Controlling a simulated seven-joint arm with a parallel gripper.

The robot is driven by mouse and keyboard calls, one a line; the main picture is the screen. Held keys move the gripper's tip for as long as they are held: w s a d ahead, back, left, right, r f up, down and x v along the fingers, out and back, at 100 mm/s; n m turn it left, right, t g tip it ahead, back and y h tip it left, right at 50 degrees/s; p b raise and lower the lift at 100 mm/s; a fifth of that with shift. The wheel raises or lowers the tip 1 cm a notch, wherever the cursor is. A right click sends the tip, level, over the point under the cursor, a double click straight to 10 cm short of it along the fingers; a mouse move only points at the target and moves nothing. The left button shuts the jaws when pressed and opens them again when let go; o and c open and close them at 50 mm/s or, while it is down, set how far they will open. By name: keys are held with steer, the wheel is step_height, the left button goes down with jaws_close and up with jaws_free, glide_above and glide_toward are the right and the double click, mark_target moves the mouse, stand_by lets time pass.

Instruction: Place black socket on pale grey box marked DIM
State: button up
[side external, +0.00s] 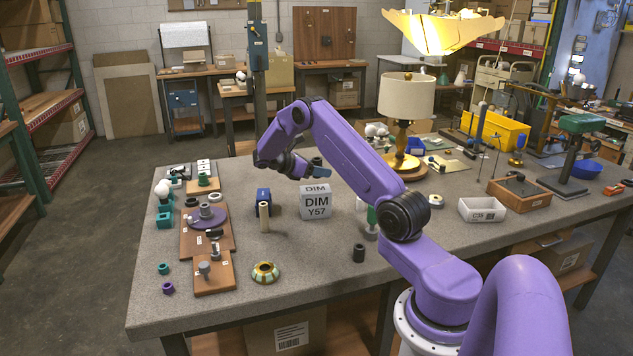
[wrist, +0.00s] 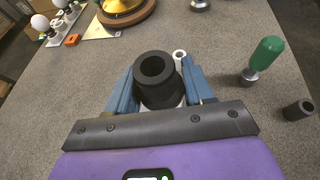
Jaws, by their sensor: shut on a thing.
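The black socket (wrist: 155,80), a short dark tube with a round opening, is held between the blue fingers of my gripper (wrist: 158,92) in the wrist view. In the side view my gripper (side external: 318,167) is above the pale grey box (side external: 316,204), with a gap between them. The box stands upright on the bench, marked DIM on top and DIM Y57 on its front. I cannot make out the socket apart from the gripper in the side view. The box is mostly or fully hidden in the wrist view.
Another black socket (side external: 358,253) stands on the bench in front. A green-handled tool (wrist: 263,60) stands right of my gripper in the wrist view. A lamp (side external: 405,105) stands behind.

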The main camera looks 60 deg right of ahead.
mark_target(317, 188)
steer(key=shift+w+d+f, duration=0.45)
steer(key=shift+f, duration=0.25)
steer(key=shift+w+d+f, duration=0.1)
steer(key=shift+f, duration=1.6)
steer(key=shift+f, duration=0.1)
steer(key=o, duration=1)
steer(key=shift+o, duration=0.2)
